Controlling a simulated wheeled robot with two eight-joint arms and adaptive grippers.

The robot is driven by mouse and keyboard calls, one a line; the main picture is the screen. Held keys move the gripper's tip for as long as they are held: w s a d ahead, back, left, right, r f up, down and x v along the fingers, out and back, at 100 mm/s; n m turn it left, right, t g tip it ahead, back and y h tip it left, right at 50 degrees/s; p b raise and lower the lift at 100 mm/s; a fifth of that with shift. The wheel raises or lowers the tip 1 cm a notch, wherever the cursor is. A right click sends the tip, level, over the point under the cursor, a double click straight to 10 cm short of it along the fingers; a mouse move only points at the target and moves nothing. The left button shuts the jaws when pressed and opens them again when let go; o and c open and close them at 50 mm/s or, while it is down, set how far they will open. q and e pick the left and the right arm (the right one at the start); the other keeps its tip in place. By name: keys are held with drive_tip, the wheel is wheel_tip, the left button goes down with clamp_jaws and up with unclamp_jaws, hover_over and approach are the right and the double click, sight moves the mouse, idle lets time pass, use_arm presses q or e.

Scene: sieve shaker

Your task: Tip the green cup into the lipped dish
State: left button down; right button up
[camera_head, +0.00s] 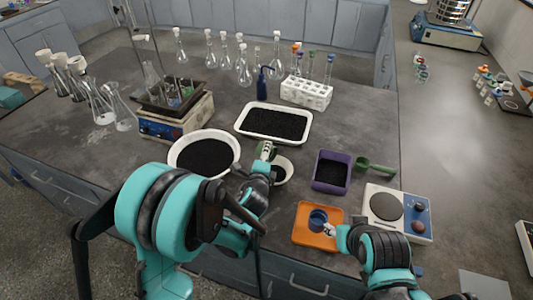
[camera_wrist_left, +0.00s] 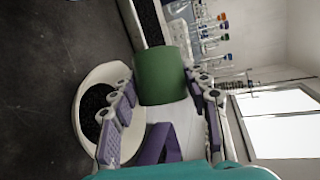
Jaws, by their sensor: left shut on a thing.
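My left gripper (camera_head: 266,156) is shut on the green cup (camera_wrist_left: 163,76), whose side shows between the fingers (camera_wrist_left: 163,98) in the left wrist view. In the head view the cup (camera_head: 265,149) is largely covered by the gripper, and its contents are hidden. The small white dish (camera_head: 289,178) lies just below and beside the gripper, with dark grains in it. It also shows in the left wrist view (camera_wrist_left: 86,84), left of the cup. My right gripper (camera_head: 329,230) is at a blue cup (camera_head: 318,217) on an orange tray; whether it grips it is unclear.
A large round white bowl (camera_head: 233,147) of dark grains stands left of the dish, and a white rectangular tray (camera_head: 240,126) behind. A purple tray (camera_head: 319,184), green scoop (camera_head: 375,167), orange tray (camera_head: 304,236) and hotplate (camera_head: 398,225) stand to the right. Glassware lines the back.

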use_arm(q)
drive_tip(key=shift+w+a+r+n+p, duration=0.1)
drive_tip(key=shift+a+r+n+p, duration=0.1)
drive_tip(key=shift+n+p, duration=0.25)
drive_tip(key=shift+w+a+r+n+g+h+p, duration=0.1)
drive_tip(key=shift+n+g+h+p, duration=0.15)
drive_tip(key=shift+n+g+p, duration=0.15)
drive_tip(key=shift+w+a+r+n+g+h+p, duration=0.1)
drive_tip(key=shift+n+g+h+p, duration=0.15)
drive_tip(key=shift+g+p, duration=0.1)
drive_tip(key=shift+f+n+g, duration=0.15)
drive_tip(key=shift+n+g, duration=0.2)
drive_tip(key=shift+n, duration=0.05)
drive_tip(key=shift+w+a+n+g+h+p, duration=0.15)
drive_tip(key=shift+a+n+g+h+p, duration=0.15)
drive_tip(key=shift+n+g+h+p, duration=0.45)
drive_tip(key=shift+n+g+h, duration=0.25)
drive_tip(key=shift+n+h, duration=0.2)
drive_tip(key=shift+n, duration=0.1)
